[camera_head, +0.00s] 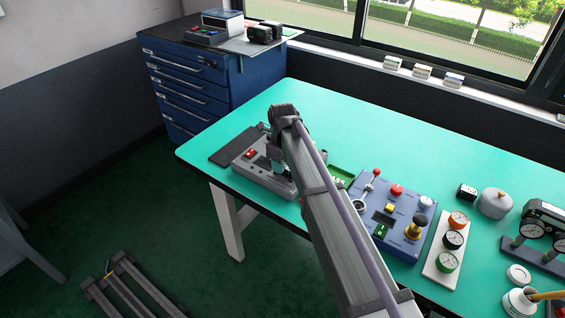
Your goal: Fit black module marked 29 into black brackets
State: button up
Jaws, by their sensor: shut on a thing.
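My gripper (276,166) points down over the grey valve positioner (281,186) at the left end of the turquoise table. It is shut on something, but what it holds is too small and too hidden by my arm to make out. I cannot read a 29 anywhere. The black brackets cannot be told apart under the gripper. The positioner has red buttons (250,154) on its left part. A small black block (467,192) with a pale mark stands on the table at the right; its marking is not legible.
My arm crosses the table and hides its middle. A green numbered piece (342,175) lies right of the positioner. A blue control panel (395,214) with lever and knobs, a white gauge plate (445,249) and a pot (494,204) stand further right. The table's back is clear.

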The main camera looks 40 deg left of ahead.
jog(key=shift+f, duration=0.25)
jog(key=o, duration=0.7)
jog(key=shift+r, duration=0.1)
notch_tip(320, 180, up, 11)
jog(key=p, duration=1)
jog(key=shift+p, duration=0.4)
notch_tip(320, 180, up, 7)
jog(key=p, duration=0.7)
